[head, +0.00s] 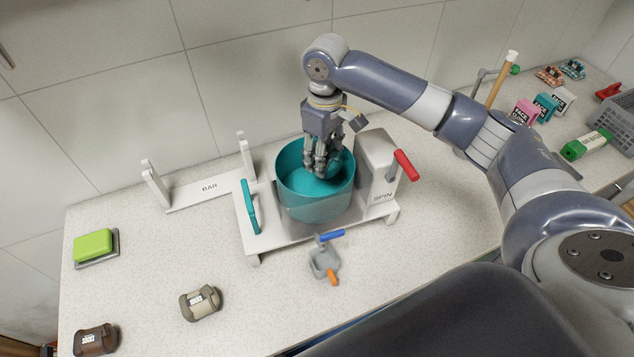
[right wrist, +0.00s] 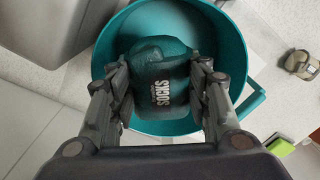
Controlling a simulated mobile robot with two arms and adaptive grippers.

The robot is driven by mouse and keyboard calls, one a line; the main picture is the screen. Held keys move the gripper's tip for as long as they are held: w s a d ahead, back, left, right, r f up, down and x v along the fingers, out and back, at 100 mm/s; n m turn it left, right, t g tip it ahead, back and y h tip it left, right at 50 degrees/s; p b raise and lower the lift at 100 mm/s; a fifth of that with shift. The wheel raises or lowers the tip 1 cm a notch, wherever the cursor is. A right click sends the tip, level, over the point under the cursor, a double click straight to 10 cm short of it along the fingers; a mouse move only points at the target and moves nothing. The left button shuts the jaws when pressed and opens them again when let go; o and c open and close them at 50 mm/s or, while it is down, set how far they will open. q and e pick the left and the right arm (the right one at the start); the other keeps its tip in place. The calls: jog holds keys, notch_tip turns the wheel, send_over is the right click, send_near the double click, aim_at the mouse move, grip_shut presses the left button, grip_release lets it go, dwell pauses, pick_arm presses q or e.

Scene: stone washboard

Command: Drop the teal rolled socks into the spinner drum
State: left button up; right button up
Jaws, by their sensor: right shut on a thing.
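The teal rolled socks (right wrist: 161,82), with a white "SOCKS" label, are between the fingers of my right gripper (right wrist: 163,90). In the head view my right gripper (head: 322,168) points down at the mouth of the teal spinner drum (head: 318,208), and the fingers mostly hide the socks. In the right wrist view the drum (right wrist: 232,45) surrounds the socks on the far side and both sides. I cannot tell how far the socks are above the drum floor. My left gripper is not in view.
The spinner's SPIN housing (head: 377,165) with a red handle (head: 406,165) stands right of the drum. A teal handle (head: 251,207) is at left. Brown socks (head: 95,340), beige socks (head: 200,302) and green soap (head: 93,245) are at left.

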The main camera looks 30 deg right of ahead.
jog(key=o, duration=1.2)
jog(key=shift+o, duration=0.3)
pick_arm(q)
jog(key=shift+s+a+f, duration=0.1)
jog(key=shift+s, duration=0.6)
pick_arm(e)
notch_tip(320, 180, up, 12)
